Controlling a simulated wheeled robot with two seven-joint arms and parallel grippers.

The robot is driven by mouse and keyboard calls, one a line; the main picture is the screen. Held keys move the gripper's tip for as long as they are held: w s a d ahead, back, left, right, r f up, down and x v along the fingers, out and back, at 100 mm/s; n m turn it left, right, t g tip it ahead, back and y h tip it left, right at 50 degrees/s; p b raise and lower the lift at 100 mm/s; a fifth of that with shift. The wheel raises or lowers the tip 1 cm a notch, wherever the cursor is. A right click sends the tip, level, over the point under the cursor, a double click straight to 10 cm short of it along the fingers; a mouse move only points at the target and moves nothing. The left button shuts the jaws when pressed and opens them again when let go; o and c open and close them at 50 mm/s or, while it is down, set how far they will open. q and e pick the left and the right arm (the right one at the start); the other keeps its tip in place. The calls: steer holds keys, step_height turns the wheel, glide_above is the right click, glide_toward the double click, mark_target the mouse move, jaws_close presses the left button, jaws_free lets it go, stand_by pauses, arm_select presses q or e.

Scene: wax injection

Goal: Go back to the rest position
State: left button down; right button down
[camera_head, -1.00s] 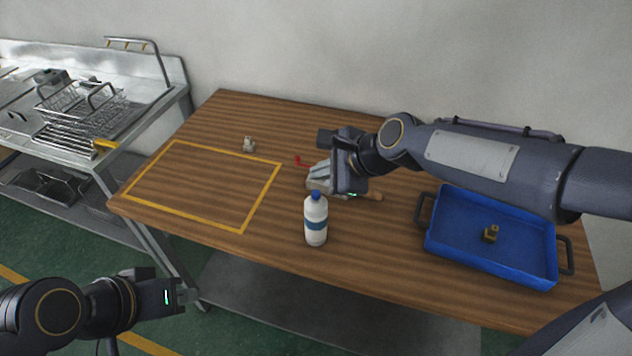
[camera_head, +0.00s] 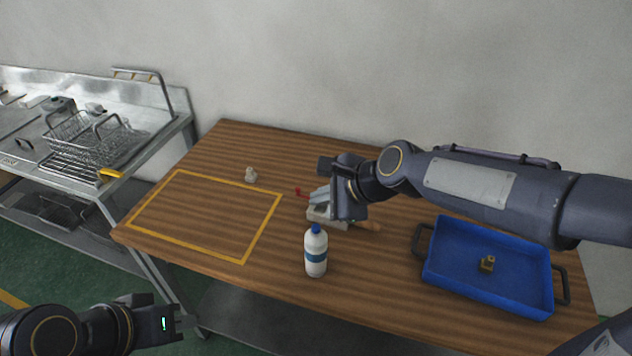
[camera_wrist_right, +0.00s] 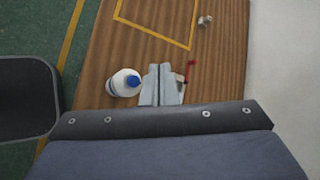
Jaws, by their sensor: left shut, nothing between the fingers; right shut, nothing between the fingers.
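My right gripper (camera_head: 322,195) is above the middle of the wooden table, with its arm coming in from the right. Its two grey fingers (camera_wrist_right: 161,84) are together and empty in the right wrist view. My left gripper (camera_head: 178,322) is at the lower left, off the table's front edge, shut and empty.
A white bottle with a blue cap (camera_head: 316,252) stands upright near the right gripper. A blue tray (camera_head: 450,280) holding a small brass piece (camera_head: 487,263) is on the right. A small pale piece (camera_head: 251,175) lies by the empty yellow outline (camera_head: 212,254). A metal fryer counter (camera_head: 150,140) stands left.

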steer(key=s+d+r+n+h, duration=0.1)
steer(key=s+d+r+n, duration=0.1)
steer(key=s+d+n, duration=0.75)
steer(key=s+d+f+n+h, duration=0.2)
steer(key=s+d+f+n, duration=0.3)
steer(key=s+d, duration=0.5)
steer(key=s, duration=0.3)
steer(key=shift+s+f+h, duration=0.2)
steer(key=shift+s+h, duration=0.1)
steer(key=shift+s, duration=0.1)
